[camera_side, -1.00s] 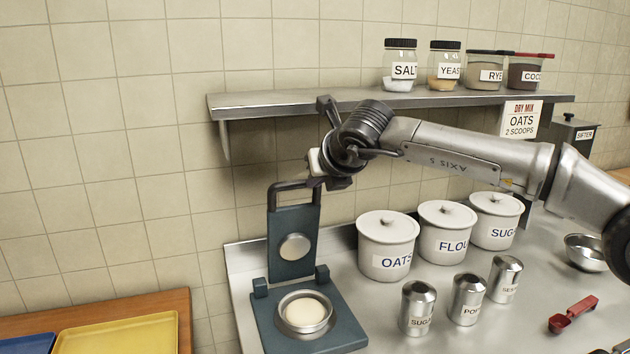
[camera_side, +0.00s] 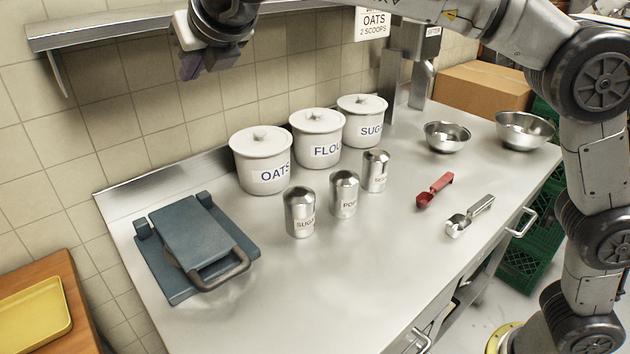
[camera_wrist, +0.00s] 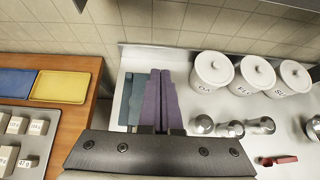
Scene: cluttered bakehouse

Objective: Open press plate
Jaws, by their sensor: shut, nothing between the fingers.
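The blue-grey press (camera_side: 160,285) sits at the left end of the steel counter in the side view. Its top plate (camera_side: 190,230) lies folded down over the base, and its dark loop handle (camera_side: 222,272) points toward the front. The dough and the round dish are hidden under the plate. My gripper (camera_side: 190,68) is high above the back of the counter, near the shelf, well apart from the press. In the wrist view my gripper (camera_wrist: 160,72) is shut and empty, its purple fingers covering much of the press (camera_wrist: 131,90).
Lidded canisters, such as the oats canister (camera_side: 261,160), and small metal shakers (camera_side: 300,212) stand right of the press. A red scoop (camera_side: 434,190) and steel bowls (camera_side: 447,137) lie farther right. The steel shelf (camera_side: 110,30) overhangs the back.

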